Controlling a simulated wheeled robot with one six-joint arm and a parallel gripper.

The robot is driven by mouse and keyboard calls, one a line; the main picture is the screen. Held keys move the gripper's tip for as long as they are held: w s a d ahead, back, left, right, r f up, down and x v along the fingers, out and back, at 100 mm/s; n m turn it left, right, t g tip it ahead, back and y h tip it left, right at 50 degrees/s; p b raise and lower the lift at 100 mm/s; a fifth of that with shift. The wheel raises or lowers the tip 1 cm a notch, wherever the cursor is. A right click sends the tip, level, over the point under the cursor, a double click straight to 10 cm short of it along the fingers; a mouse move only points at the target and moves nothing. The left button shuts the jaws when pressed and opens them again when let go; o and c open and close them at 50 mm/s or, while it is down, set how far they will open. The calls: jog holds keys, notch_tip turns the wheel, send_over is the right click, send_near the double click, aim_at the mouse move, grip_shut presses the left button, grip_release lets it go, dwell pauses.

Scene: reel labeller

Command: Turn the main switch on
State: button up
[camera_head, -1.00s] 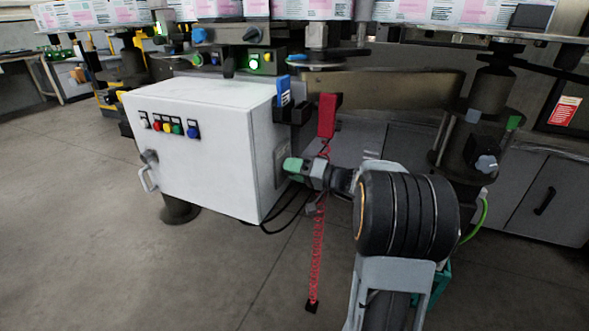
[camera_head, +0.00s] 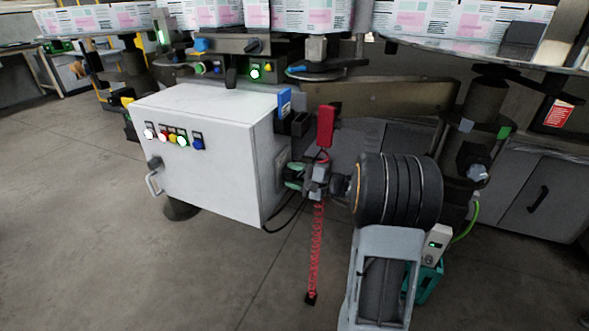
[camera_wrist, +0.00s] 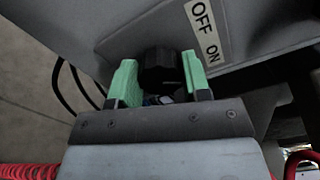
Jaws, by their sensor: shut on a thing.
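The main switch is a black knob (camera_wrist: 160,72) on the grey side of the white cabinet (camera_head: 215,165). In the wrist view, an OFF/ON label (camera_wrist: 206,30) is beside the knob. My gripper (camera_wrist: 159,62) has one green finger on each side of the knob and is shut on it. In the head view my gripper (camera_head: 293,176) is at the cabinet's right side and hides the knob. I cannot read the knob's pointing direction. On the cabinet front, a white lamp (camera_head: 149,133) and a green lamp (camera_head: 182,141) glow.
A red handset (camera_head: 325,126) with a coiled red cord (camera_head: 316,255) hangs close to my gripper. A blue-topped item (camera_head: 284,102) is at the cabinet's upper edge. Black cables run below. The floor (camera_head: 130,270) in front is clear.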

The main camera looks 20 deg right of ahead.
jog(key=shift+m+p, duration=0.95)
jog(key=shift+m, duration=0.35)
jog(key=o, duration=0.9)
jog(key=p+v, duration=0.2)
jog(key=v, duration=1.1)
jog(key=shift+s+d, duration=0.25)
jog(key=shift+s, duration=0.1)
